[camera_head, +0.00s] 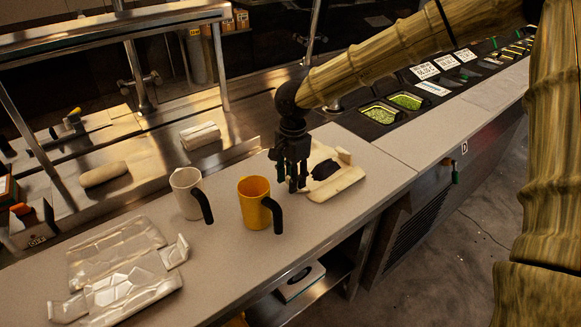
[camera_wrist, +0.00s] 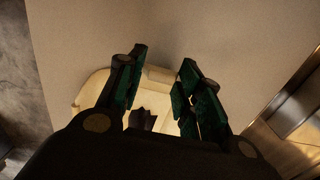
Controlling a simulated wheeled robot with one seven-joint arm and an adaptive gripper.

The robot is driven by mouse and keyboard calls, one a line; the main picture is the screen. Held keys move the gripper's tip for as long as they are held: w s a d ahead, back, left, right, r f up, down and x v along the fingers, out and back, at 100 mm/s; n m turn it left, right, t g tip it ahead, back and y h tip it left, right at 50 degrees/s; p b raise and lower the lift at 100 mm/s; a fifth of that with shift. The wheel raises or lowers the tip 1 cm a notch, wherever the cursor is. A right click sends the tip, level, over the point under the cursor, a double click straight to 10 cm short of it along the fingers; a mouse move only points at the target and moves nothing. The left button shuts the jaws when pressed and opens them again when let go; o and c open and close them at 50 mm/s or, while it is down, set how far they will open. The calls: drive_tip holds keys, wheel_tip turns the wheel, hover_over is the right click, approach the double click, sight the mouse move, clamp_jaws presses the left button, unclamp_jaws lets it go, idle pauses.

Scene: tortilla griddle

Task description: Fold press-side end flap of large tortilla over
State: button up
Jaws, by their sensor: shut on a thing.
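The large tortilla (camera_head: 343,185) lies on the counter, pale, with a dark filling (camera_head: 326,169) on its middle. A small raised flap (camera_head: 344,156) stands at its right end in the head view. My gripper (camera_head: 294,184) points down at the tortilla's left side. In the wrist view the tortilla (camera_wrist: 93,92) lies beneath my gripper (camera_wrist: 163,62), and a pale raised piece shows between the fingertips. My gripper is shut on the tortilla, with a gap between the fingers. The fingers hide part of the tortilla and the exact grip.
A yellow mug (camera_head: 256,203) stands just left of my gripper, with a white mug (camera_head: 186,193) beyond it. Crumpled foil sheets (camera_head: 115,270) lie at the front left. Wrapped rolls (camera_head: 104,174) lie on the steel surface behind. Bare counter (camera_head: 385,180) lies right of the tortilla.

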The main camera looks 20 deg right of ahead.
drive_tip(key=shift+w+d+r+g+y+p, duration=0.15)
drive_tip(key=shift+d+r+g+y+p, duration=0.25)
drive_tip(key=shift+y+p, duration=0.8)
drive_tip(key=shift+w+d+r+g+y+p, duration=0.2)
drive_tip(key=shift+d+y+p, duration=0.25)
drive_tip(key=shift+p, duration=1.45)
drive_tip(key=shift+w+d+g+y+p, duration=0.2)
drive_tip(key=shift+d+g+y+p, duration=0.2)
drive_tip(key=shift+d+y, duration=0.55)
drive_tip(key=y+b, duration=0.1)
drive_tip(key=d+g+y+b, duration=0.1)
drive_tip(key=b, duration=0.1)
drive_tip(key=y+b, duration=0.2)
drive_tip(key=shift+w+d+f, duration=0.3)
drive_tip(key=shift+w+f, duration=0.05)
drive_tip(key=d+g+y+b, duration=0.1)
drive_tip(key=b, duration=0.1)
drive_tip(key=shift+w+y+b, duration=0.15)
drive_tip(key=shift+y+b, duration=0.15)
drive_tip(key=shift+b, duration=0.1)
drive_tip(key=shift+r, duration=0.2)
drive_tip(key=o, duration=1.1)
drive_tip(key=shift+w, duration=0.1)
